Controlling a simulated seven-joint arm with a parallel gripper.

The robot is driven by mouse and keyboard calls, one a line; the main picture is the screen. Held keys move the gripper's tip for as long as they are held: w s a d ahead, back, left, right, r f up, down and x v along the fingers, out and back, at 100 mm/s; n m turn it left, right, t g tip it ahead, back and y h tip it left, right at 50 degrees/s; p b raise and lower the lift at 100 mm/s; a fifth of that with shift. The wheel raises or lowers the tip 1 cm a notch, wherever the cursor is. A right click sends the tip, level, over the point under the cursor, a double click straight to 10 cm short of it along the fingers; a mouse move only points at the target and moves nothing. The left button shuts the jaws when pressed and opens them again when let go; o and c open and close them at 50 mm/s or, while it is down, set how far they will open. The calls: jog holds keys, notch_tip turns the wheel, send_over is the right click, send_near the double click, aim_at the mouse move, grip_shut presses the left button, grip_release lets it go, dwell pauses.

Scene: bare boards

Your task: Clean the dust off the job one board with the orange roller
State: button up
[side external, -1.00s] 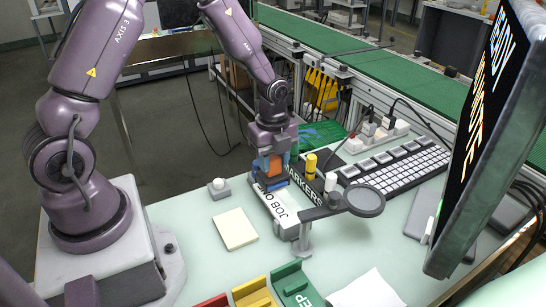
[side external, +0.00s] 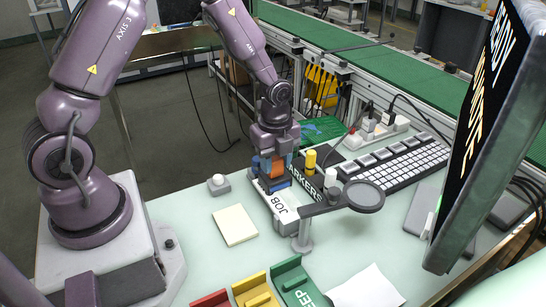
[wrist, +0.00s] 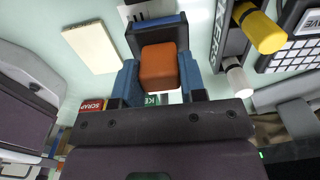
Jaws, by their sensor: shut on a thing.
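The orange roller has an orange grip (side external: 281,163) and a dark blue lower part (side external: 272,186). My gripper (side external: 272,168) is shut on the orange grip; in the wrist view the grip (wrist: 158,68) sits between the blue fingers. The roller's lower part is low over the white job one board (side external: 284,210), seemingly on it, though exact contact cannot be told. The board's letters "JOB" show in front of the roller; the rest of its label is covered. Dust cannot be made out at this size.
A magnifier (side external: 356,195) on a stand is at the board's front right. A marker rack (side external: 305,181) with a yellow marker (side external: 310,160) and a white one (side external: 330,178) stands close on the right. A cream pad (side external: 235,225) lies left; a green tray (side external: 297,284) is in front.

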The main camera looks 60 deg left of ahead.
jog(key=shift+d, duration=3.4)
jog(key=shift+a, duration=3.9)
jog(key=shift+d, duration=3.95)
jog(key=shift+a, duration=4)
